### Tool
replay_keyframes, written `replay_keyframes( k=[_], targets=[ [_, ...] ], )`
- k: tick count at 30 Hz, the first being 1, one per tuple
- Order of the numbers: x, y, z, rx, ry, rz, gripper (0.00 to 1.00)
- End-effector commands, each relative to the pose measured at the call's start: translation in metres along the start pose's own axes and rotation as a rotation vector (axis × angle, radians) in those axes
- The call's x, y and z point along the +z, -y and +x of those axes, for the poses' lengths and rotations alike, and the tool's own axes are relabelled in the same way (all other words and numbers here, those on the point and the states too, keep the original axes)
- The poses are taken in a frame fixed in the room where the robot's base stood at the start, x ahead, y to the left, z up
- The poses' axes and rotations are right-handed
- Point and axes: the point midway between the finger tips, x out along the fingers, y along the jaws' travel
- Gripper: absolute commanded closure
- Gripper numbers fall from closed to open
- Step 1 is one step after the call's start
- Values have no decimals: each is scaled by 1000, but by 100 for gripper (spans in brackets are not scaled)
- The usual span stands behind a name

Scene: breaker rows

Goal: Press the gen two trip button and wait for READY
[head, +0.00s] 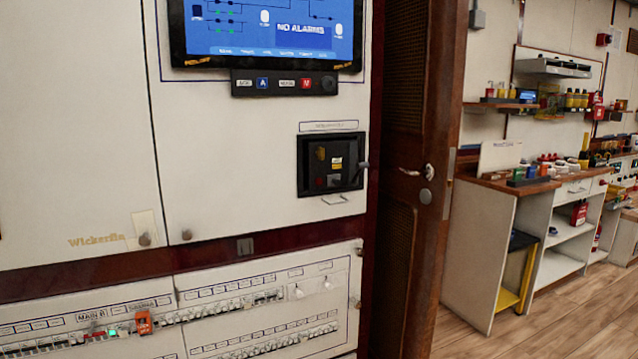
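A white switchboard (90,120) fills the left half of the head view. A black recessed breaker unit (312,188) is set in its upper right door. The unit has a dark handle on its right edge, a yellow label and small reddish and grey parts on its face. The label strip (330,126) above it is too small to read. I cannot tell which part is the gen two trip button, and I see no readable READY sign. My gripper is not in view.
A screen (260,25) reading "NO ALARMS" sits above a dark button strip (285,83). Lower panels hold breaker rows with an orange-red piece (143,322) and a green light (112,332). A wooden door (420,200) stands to the right. Wooden floor (565,315) is clear before the workbench (485,235).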

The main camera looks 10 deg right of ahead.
Motion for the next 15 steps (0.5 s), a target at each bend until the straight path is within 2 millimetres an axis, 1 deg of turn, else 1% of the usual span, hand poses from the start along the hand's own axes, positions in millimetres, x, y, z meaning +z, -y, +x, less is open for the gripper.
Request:
replay_keyframes(
  k=[1, 3, 15],
  targets=[
    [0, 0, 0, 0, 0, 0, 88],
    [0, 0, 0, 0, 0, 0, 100],
    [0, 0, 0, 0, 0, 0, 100]
  ],
)
